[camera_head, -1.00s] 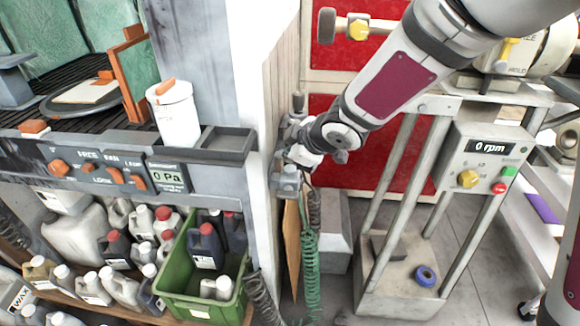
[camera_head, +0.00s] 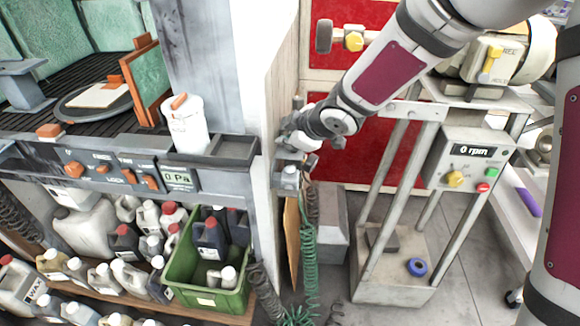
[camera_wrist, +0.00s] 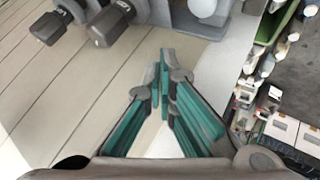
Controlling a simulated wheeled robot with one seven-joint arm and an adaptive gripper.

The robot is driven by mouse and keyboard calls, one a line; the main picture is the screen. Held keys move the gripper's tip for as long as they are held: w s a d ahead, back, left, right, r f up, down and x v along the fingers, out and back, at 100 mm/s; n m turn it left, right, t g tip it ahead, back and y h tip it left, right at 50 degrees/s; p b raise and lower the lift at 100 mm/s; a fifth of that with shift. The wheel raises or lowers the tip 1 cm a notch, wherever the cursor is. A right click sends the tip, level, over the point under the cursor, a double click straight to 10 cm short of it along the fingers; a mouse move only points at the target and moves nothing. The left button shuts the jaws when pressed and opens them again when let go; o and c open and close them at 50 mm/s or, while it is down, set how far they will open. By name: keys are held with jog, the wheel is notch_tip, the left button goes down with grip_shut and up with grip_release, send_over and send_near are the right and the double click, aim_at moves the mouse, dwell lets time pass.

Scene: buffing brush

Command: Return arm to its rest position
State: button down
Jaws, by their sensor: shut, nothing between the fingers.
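My arm (camera_head: 385,75) reaches down and left from the upper right in the head view, its wrist (camera_head: 330,120) in front of the narrow gap beside the grey cabinet. My gripper (camera_wrist: 162,68) shows in the wrist view with its green-padded fingers shut at the tips and nothing between them. In the head view the gripper is small against grey fittings and hard to make out. The fingers look clear of the pale wall panel (camera_wrist: 70,85) in the wrist view.
A grey booth shelf (camera_head: 235,148) with a white canister (camera_head: 186,124) is at left, above a green crate (camera_head: 205,300) of bottles. Coiled green hose (camera_head: 309,250) hangs below my wrist. A machine stand (camera_head: 470,150) reading 0 rpm is at right; grey floor (camera_head: 465,270) shows beside it.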

jog(key=s+d+r+m+h+p, duration=0.2)
jog(key=s+d+r+m+h, duration=0.15)
jog(key=s+d+r, duration=0.4)
jog(key=s+d+r+m+h+p, duration=0.1)
jog(key=s+d+r+m+h, duration=0.3)
jog(key=d+r, duration=0.65)
jog(key=s+d+m+g+p, duration=0.1)
jog(key=s+d+m, duration=0.1)
jog(key=s, duration=0.6)
jog(key=s+d+r+m+g+y+p, duration=0.1)
jog(key=s+d+m, duration=0.2)
jog(key=s, duration=0.6)
jog(key=s+d+m+p, duration=0.1)
jog(key=s+m, duration=0.3)
jog(key=s, duration=0.4)
jog(key=shift+s+d+r+g, duration=0.15)
jog(key=shift+s+d+g, duration=0.25)
jog(key=shift+d, duration=0.25)
